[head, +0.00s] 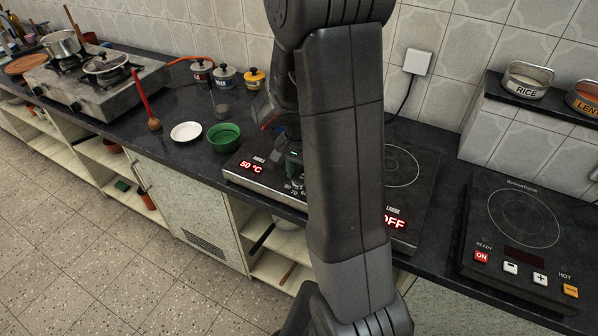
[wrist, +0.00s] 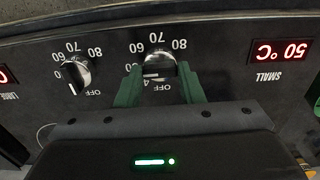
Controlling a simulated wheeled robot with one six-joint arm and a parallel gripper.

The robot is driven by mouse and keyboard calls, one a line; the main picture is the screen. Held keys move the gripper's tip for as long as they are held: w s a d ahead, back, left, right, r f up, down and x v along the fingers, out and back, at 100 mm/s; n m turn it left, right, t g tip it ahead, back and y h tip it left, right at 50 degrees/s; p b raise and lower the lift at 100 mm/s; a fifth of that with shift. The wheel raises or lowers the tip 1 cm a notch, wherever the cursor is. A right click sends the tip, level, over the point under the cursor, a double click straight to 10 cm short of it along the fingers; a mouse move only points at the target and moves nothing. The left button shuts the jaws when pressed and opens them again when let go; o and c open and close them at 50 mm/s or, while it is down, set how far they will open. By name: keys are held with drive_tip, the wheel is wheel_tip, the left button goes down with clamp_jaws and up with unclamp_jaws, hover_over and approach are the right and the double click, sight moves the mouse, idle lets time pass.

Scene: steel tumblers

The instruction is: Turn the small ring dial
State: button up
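The small ring dial (wrist: 160,65) is a round metallic knob on the dark hob panel, upside down in the wrist view beside the red SMALL display (wrist: 281,51), which reads 50 °C. A white mark shows on its left side. My gripper (wrist: 160,73) has its two green fingers on either side of this dial, close to its edges. I cannot tell whether they touch it. The fingers hide part of the scale. In the head view my gripper (head: 292,157) is over the hob (head: 270,187), and my arm hides much of the panel.
A second dial (wrist: 72,75) sits to the left in the wrist view, close to the left finger. The LARGE display (head: 395,221) reads OFF. A green bowl (head: 223,136) and white plate (head: 186,131) stand left of the hob. An induction cooker (head: 520,240) stands to the right.

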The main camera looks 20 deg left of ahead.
drive_tip(key=shift+c, duration=1.2)
drive_tip(key=shift+n, duration=0.3)
drive_tip(key=n, duration=0.3)
drive_tip(key=shift+n+b, duration=0.3)
drive_tip(key=shift+b, duration=0.1)
drive_tip(key=n, duration=0.4)
drive_tip(key=shift+n+b, duration=0.3)
drive_tip(key=n, duration=0.9)
drive_tip(key=shift+w+b, duration=0.1)
drive_tip(key=shift+b, duration=0.3)
drive_tip(key=shift+n, duration=0.3)
drive_tip(key=o, duration=1)
